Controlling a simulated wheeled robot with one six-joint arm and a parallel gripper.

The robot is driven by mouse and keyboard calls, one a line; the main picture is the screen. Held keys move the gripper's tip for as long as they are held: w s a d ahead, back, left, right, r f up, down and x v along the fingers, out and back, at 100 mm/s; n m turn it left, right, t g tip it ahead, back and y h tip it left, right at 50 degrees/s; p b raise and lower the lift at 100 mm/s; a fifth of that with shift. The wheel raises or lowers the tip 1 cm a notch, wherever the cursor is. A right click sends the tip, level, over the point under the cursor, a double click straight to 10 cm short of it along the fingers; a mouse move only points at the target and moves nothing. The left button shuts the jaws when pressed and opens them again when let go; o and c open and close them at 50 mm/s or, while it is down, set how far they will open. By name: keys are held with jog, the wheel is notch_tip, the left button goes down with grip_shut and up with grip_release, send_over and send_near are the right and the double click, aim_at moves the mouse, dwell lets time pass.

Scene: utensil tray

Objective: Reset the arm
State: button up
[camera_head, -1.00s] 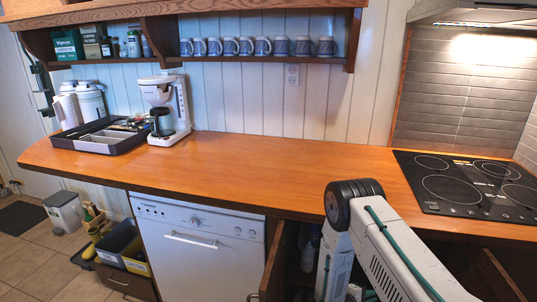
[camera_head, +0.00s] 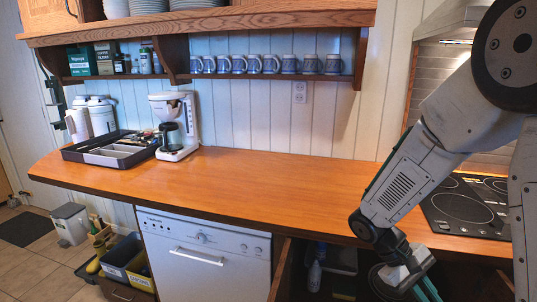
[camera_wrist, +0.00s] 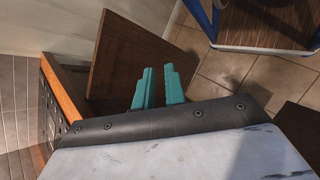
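My gripper, with two teal fingers, shows in the wrist view (camera_wrist: 158,88). The fingers are slightly apart, with a narrow empty gap between them. In the head view, my gripper (camera_head: 428,290) hangs low at the lower right, in front of the counter's front edge, its tips near the bottom of the frame. My arm is bent, with a raised joint at the upper right and a forearm sloping down to the left. The utensil tray (camera_head: 70,155) sits at the counter's left end, far from my gripper.
A wooden counter (camera_head: 260,175) has a wide clear stretch. The coffee maker (camera_head: 187,120) stands beside the tray; the cooktop (camera_head: 465,208) is partly behind my arm. Below are a dishwasher (camera_head: 190,265) and an open cupboard. A wooden panel (camera_wrist: 125,60) stands near my fingers.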

jog(key=s+a+r+m+t+y, duration=0.1)
jog(key=s+a+r+t+y, duration=0.2)
jog(key=s+r, duration=0.4)
jog(key=s+a+r+m+t+y, duration=0.1)
jog(key=s+a+r+t+y, duration=0.3)
jog(key=s+r, duration=0.4)
notch_tip(320, 180, up, 2)
jog(key=shift+s+a+r+m, duration=0.1)
jog(key=shift+s+a+m, duration=0.1)
jog(key=shift+a+m, duration=0.25)
jog(key=shift+c, duration=0.3)
